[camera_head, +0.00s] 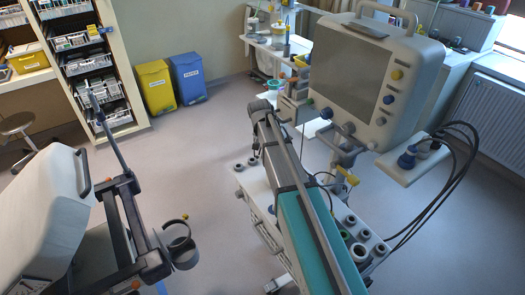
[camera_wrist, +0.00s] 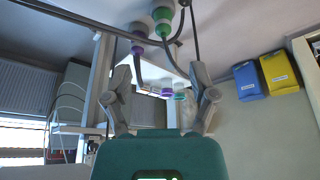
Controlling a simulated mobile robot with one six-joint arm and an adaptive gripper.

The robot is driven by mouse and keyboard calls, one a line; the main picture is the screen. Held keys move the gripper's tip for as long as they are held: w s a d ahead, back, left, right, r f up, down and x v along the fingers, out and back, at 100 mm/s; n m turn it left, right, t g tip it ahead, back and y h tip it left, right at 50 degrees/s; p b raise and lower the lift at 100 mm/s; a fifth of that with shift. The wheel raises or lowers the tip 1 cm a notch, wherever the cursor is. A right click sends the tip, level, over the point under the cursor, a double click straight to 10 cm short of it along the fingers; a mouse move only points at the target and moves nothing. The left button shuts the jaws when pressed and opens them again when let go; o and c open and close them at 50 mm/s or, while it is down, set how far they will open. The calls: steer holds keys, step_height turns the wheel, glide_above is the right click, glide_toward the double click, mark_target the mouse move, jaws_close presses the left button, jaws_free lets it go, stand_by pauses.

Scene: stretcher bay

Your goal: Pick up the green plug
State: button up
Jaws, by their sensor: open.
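A green plug (camera_wrist: 163,14) shows at the top edge of the wrist view, with a dark cable running by it. A purple plug (camera_wrist: 138,30) is close beside it on the left. My gripper (camera_wrist: 161,78) is open, its two grey fingers spread wide with nothing held. The green plug appears above the fingertips in the picture, apart from them. Smaller purple (camera_wrist: 167,92) and green (camera_wrist: 181,97) round parts show between the fingers, farther off. In the head view my gripper (camera_head: 259,108) is small beside the monitor, and I cannot make out the green plug clearly.
A large monitor (camera_head: 348,72) stands right of my arm, with blue plugs and black cables (camera_head: 467,150) on its side shelf. A white cart (camera_head: 258,185) lies below. A stretcher (camera_head: 60,205) is at left. Yellow (camera_head: 155,88) and blue (camera_head: 188,78) bins stand behind, with clear floor before them.

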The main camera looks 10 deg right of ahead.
steer(key=shift+w+a+r, duration=0.1)
steer(key=shift+w+r, duration=0.05)
steer(key=shift+w, duration=0.5)
steer(key=b+x, duration=0.8)
steer(key=shift+w+f, duration=0.15)
steer(key=shift+f, duration=0.15)
stand_by(0.5)
steer(key=shift+b+x, duration=2.4)
steer(key=shift+x, duration=0.2)
jaws_close()
